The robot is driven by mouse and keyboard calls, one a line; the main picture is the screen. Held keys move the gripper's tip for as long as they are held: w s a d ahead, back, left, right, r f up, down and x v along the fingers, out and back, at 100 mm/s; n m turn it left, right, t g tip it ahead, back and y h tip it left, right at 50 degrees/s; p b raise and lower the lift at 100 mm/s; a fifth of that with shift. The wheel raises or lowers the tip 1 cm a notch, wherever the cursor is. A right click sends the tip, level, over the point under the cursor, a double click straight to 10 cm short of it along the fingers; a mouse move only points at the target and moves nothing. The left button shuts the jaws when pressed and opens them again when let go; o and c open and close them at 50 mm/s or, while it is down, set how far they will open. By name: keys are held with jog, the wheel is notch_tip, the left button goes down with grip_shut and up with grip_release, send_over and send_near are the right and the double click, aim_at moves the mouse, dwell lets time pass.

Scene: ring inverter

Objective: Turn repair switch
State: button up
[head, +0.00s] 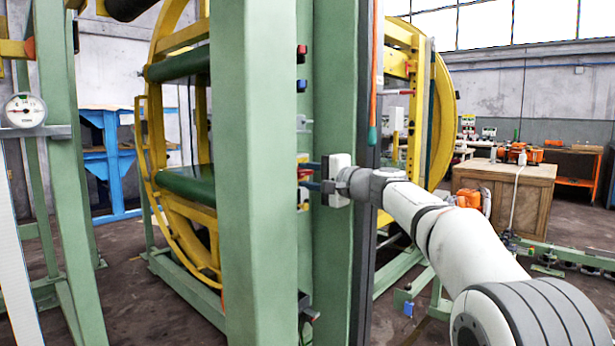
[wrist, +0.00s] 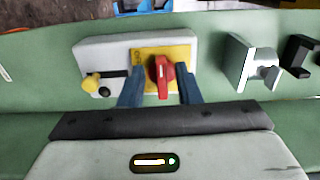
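The repair switch is a red rotary knob (wrist: 161,77) on a yellow plate (wrist: 178,53), set in a pale grey box (wrist: 95,53) on a green surface. In the wrist view the knob's grip points roughly up and down the picture. My gripper (wrist: 160,88) has its two blue fingers apart, one on each side of the knob. A gap shows beside the knob; I cannot tell whether either finger touches it. In the head view my gripper (head: 311,175) reaches from the right to the green column, with the red knob (head: 304,173) partly hidden at its fingertips.
A yellow-headed knob or key (wrist: 91,83) sits on the same box, left of the fingers. A silver bracket (wrist: 250,65) and a black part (wrist: 300,55) stick out to the right. The green column (head: 258,170) stands close to my gripper. A yellow ring frame (head: 165,215) is behind it.

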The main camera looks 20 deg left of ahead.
jog(key=v, duration=0.8)
jog(key=shift+a, duration=0.1)
